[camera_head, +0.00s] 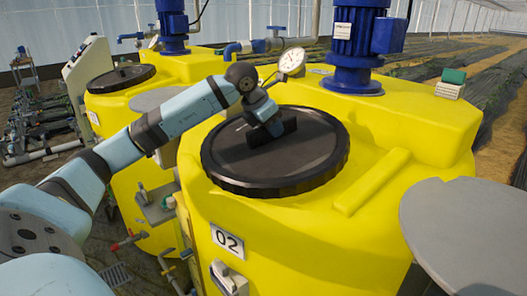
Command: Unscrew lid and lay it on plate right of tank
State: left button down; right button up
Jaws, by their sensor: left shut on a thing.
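The black round lid (240,165) sits level on top of the yellow tank marked 02 (375,225), in the middle of the view. My left gripper (272,128) reaches in from the left over the lid and is shut on the raised grip bar (285,129) across its top. The fingertips are partly hidden behind the gripper's body. A grey round plate (470,225) stands right of the tank, and its visible top is bare. My right gripper is not in view.
A blue motor (355,45) and a pressure gauge (291,61) stand behind the lid. Another yellow tank (185,67) with a black lid (121,78) stands at the back left. Another grey plate (165,98) lies between the tanks, behind my left arm.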

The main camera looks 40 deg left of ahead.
pick_arm(q)
jog(key=shift+n+y, duration=0.4)
jog(key=shift+n, duration=0.6)
jog(key=shift+r, duration=0.15)
jog(key=shift+a, duration=0.1)
jog(key=shift+r, duration=0.2)
jog(key=shift+s+r+p, duration=0.2)
jog(key=shift+r+p, duration=0.45)
jog(key=shift+r, duration=0.4)
jog(key=shift+s+r+p, duration=0.15)
jog(key=shift+r+p, duration=0.5)
jog(key=shift+r, duration=0.45)
jog(key=shift+s+r+p, duration=0.2)
jog(key=shift+r+p, duration=0.45)
jog(key=shift+r, duration=0.4)
